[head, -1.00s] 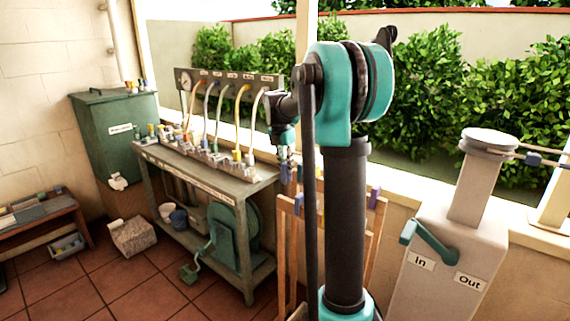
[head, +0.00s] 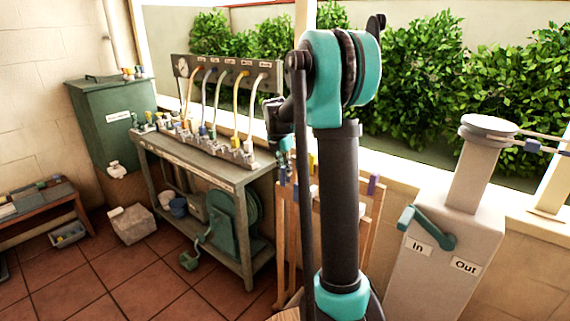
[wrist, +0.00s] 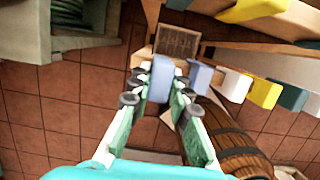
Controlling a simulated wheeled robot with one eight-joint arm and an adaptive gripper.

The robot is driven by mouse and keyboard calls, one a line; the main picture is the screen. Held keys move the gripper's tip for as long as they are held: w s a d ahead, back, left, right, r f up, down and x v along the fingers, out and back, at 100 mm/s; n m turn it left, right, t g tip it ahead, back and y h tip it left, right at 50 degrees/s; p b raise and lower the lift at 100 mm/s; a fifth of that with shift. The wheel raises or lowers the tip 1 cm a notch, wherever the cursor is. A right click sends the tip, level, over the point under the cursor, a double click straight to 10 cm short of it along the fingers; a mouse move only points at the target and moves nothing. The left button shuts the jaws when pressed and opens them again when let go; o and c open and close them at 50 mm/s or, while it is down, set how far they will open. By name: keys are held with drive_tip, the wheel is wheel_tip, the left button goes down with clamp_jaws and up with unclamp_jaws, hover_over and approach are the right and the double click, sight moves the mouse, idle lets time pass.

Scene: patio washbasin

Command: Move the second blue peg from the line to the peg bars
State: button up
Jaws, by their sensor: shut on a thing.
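My gripper (wrist: 160,92) is shut on a blue peg (wrist: 160,74), which sits between the fingertips in the wrist view. The held peg is at the left end of a row of pegs on the wooden peg bars (head: 374,218). Beside it in that row are a second blue peg (wrist: 198,77), a white peg (wrist: 236,85), a yellow peg (wrist: 265,93) and a dark green peg (wrist: 291,97). I cannot tell whether the held peg touches the bar. In the head view my arm hides much of the bars. Another blue peg (head: 532,146) hangs on the line (head: 550,150) at right.
A wooden barrel (wrist: 235,140) lies below the gripper in the wrist view. A grey post with a teal crank (head: 428,228) stands right of the bars. A workbench (head: 205,170) with hoses stands to the left. The tiled floor (head: 130,275) is open in front.

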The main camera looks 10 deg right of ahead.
drive_tip(key=shift+f, duration=2.25)
drive_tip(key=o, duration=0.9)
drive_tip(key=shift+o, duration=0.2)
drive_tip(key=shift+r, duration=4)
